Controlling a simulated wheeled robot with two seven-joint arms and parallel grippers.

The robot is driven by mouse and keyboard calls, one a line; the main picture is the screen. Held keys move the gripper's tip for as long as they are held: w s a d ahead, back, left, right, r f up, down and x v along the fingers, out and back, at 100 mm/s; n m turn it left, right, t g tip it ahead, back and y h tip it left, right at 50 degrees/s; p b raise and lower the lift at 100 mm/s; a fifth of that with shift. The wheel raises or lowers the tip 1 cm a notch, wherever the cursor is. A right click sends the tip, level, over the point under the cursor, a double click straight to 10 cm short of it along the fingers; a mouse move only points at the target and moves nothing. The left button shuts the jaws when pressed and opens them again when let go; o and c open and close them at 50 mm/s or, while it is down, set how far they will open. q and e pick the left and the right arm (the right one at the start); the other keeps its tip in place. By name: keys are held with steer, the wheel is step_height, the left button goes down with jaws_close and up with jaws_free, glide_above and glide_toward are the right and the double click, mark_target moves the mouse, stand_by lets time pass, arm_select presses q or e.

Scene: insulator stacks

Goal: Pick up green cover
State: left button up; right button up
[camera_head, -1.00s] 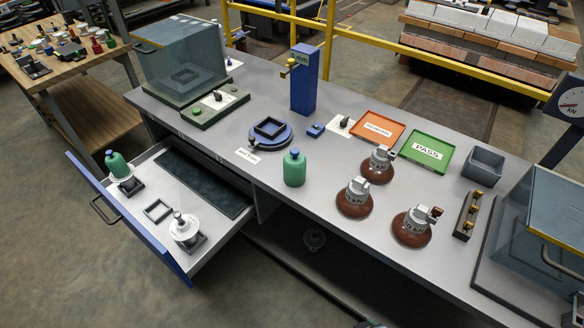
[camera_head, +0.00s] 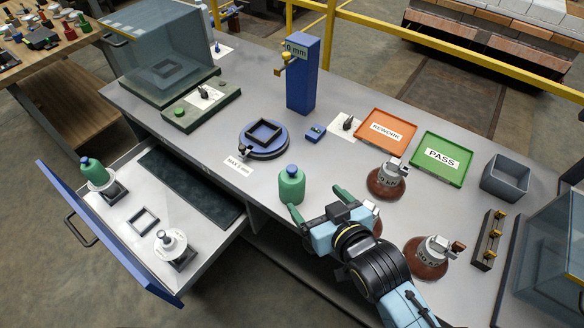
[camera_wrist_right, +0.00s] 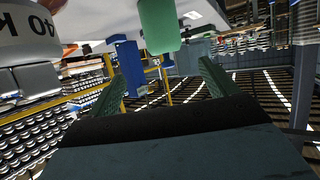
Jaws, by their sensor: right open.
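A green cover (camera_head: 291,187) with a blue knob on top stands upright on the grey bench near its front edge. A second green cover (camera_head: 93,171) with a blue top sits over a white piece in the pulled-out drawer at the left. My right gripper (camera_head: 318,204) is open and empty, just right of the bench cover, with its fingers pointing towards it. In the right wrist view, the cover (camera_wrist_right: 160,26) shows at the top, beyond and between the open fingers (camera_wrist_right: 160,84). My left gripper is not in view.
Brown insulators (camera_head: 387,181) stand on the bench around my right arm, one partly hidden behind the gripper. A blue turntable (camera_head: 264,153) and a blue post (camera_head: 302,85) are behind the cover. Orange (camera_head: 386,114) and green (camera_head: 440,139) trays lie at the back right.

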mark_target(292, 177)
steer(key=b+x, duration=0.1)
steer(key=x, duration=0.4)
steer(key=shift+w+a+f, duration=0.15)
steer(key=shift+a+f, duration=0.1)
steer(key=shift+a, duration=0.1)
steer(key=shift+w+a+f, duration=0.1)
steer(key=shift+w, duration=0.15)
steer(key=shift+w+a+f, duration=0.25)
steer(key=shift+w+a, duration=0.1)
steer(key=shift+w, duration=0.15)
steer(key=b+x, duration=0.1)
steer(key=x, duration=0.2)
steer(key=shift+w+a+f, duration=0.15)
steer(key=shift+a+f, duration=0.05)
steer(key=shift+a, duration=0.05)
steer(key=shift+w, duration=0.2)
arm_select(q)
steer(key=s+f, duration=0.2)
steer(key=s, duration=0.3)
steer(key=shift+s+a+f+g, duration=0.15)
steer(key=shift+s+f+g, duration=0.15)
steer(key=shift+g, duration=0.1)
arm_select(e)
steer(key=c, duration=1.1)
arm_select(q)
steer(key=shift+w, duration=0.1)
arm_select(e)
steer(key=shift+o, duration=0.2)
